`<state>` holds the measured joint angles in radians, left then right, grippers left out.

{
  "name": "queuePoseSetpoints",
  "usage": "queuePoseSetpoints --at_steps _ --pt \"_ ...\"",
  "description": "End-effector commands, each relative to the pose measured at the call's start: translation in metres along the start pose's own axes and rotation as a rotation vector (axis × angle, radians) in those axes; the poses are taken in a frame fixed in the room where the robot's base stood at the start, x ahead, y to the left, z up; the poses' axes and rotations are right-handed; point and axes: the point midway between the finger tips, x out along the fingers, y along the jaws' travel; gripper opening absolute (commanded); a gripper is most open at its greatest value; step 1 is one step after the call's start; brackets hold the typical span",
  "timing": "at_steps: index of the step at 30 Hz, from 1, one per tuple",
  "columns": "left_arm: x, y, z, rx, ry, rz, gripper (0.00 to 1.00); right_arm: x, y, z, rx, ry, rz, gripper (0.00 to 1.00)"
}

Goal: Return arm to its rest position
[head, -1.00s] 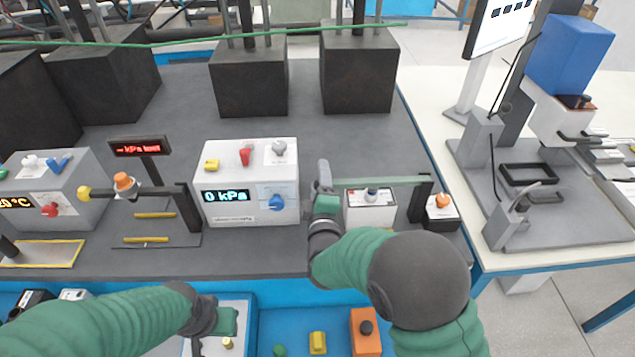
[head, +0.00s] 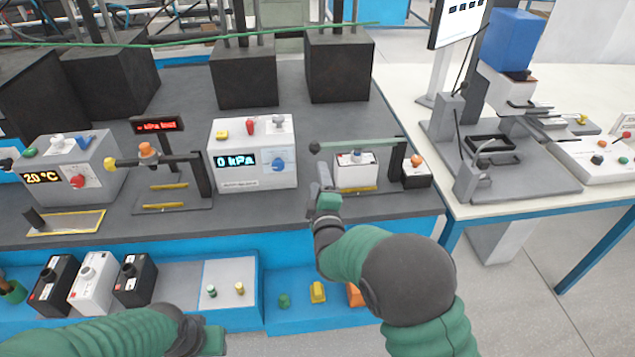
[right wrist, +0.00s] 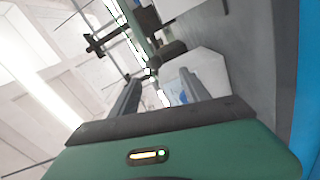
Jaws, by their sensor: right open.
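My right gripper (head: 323,188) is open and empty near the front edge of the dark bench in the head view. It is just below the black ball end of a green lever (head: 350,147) and left of a white battery (head: 356,170) under that lever. In the right wrist view, the two fingers (right wrist: 160,90) stand apart with nothing clearly held between them, and a white box (right wrist: 200,72) lies beyond. My left gripper (head: 208,340) is low in the head view, partly hidden by its arm, and its jaws cannot be made out.
Several batteries (head: 92,288) stand on the lower blue shelf (head: 275,322). A white table (head: 550,209) with equipment is at the right.

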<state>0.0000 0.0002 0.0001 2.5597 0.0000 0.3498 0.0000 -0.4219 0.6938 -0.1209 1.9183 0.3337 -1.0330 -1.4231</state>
Motion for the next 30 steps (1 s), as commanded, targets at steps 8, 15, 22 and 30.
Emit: queuePoseSetpoints --at_steps 8,15,22,30 --pt "-0.004 0.000 -0.001 0.000 0.000 0.000 0.36 -0.004 0.003 0.004 0.035 -0.008 -0.029 0.55" --pt "-0.044 0.000 -0.010 0.000 0.000 0.000 0.36 -0.111 -0.009 0.077 0.625 -0.321 -0.533 0.55" --pt "-0.066 0.000 -0.015 0.000 0.000 0.000 0.36 -0.290 -0.028 0.127 1.058 -0.920 -0.822 0.55" --pt "-0.069 0.000 -0.016 0.000 -0.001 0.000 0.36 -0.351 -0.032 0.138 1.144 -1.153 -0.850 0.55"
